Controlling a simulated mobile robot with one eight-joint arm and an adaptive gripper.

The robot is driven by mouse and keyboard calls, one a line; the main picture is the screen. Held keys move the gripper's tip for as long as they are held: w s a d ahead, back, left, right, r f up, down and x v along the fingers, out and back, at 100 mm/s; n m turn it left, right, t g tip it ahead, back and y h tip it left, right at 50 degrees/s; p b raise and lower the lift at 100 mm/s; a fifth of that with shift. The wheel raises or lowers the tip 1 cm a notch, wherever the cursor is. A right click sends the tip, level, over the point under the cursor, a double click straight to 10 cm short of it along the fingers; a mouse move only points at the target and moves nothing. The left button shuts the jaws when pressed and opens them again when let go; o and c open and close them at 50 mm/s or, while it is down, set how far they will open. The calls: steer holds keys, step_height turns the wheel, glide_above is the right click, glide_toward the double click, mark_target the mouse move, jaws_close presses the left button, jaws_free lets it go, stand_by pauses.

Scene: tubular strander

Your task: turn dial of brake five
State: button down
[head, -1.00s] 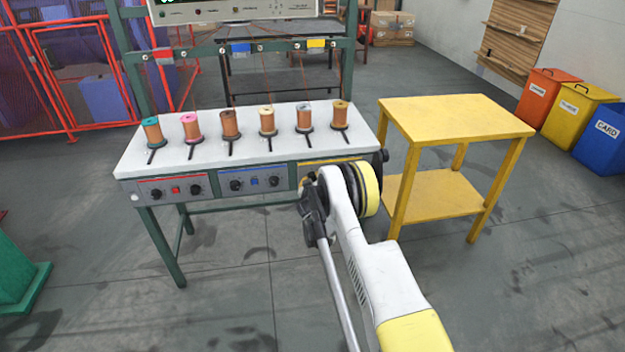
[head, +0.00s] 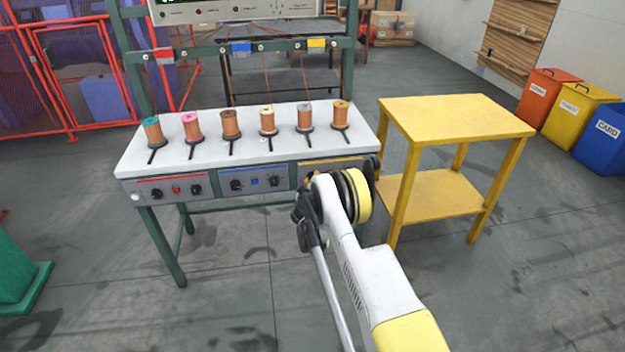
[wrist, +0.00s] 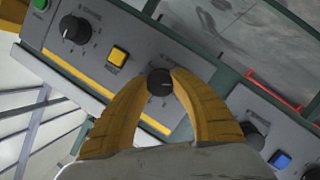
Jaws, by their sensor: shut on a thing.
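In the wrist view, my gripper (wrist: 161,78) has its two ridged yellow fingers shut on a round black dial (wrist: 160,84). This dial is on the yellow-striped grey panel (wrist: 106,36), at the end beside the blue-button panel. A second black dial (wrist: 75,29) and a yellow button (wrist: 117,54) are on the same panel.
The white bench (head: 245,154) carries several copper spools. The blue-button panel (head: 254,181) and red-button panel (head: 176,189) lie to the left. A yellow table (head: 455,118) stands close on the right. The floor in front of the bench is clear.

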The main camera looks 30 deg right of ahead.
steer(key=c, duration=1)
jaws_free()
steer(key=shift+c, duration=0.2)
steer(key=v, duration=1.2)
